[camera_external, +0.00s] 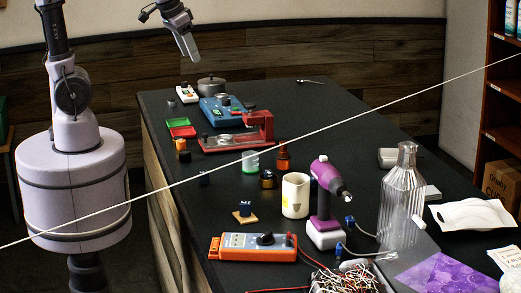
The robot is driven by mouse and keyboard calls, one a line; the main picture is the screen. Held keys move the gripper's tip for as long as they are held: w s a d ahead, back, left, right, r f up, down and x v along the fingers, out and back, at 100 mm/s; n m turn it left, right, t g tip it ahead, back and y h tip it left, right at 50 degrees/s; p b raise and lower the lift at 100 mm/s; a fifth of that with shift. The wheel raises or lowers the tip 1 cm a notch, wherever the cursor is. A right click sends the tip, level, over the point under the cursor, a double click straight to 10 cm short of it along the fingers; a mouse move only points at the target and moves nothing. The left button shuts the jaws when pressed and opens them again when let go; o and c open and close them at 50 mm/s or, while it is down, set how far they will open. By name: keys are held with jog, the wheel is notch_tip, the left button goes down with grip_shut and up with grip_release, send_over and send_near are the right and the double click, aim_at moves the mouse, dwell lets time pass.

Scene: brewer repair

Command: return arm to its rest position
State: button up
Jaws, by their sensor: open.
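My gripper (192,48) hangs from my arm at the top of the view, above and behind the far left end of the dark table (330,110). It points down and is clear of everything on the table. Its jaws are open and I see nothing held in them. The upper part of my arm is cut off by the top edge of the picture.
A red device (238,135), a blue device (222,108) and a lidded pot (211,86) stand under and near my gripper. A purple tool (325,200), a clear bottle (402,200) and an orange meter (252,247) stand nearer. A thin white cable (100,212) crosses the view diagonally.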

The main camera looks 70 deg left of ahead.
jog(key=s+f+m+t, duration=0.1)
jog(key=s+f+m, duration=0.3)
jog(key=s, duration=0.7)
jog(key=m, duration=0.2)
jog(key=shift+m+t, duration=0.3)
jog(key=shift+m, duration=0.1)
notch_tip(320, 180, down, 15)
jog(key=b, duration=1.5)
jog(key=shift+s, duration=0.15)
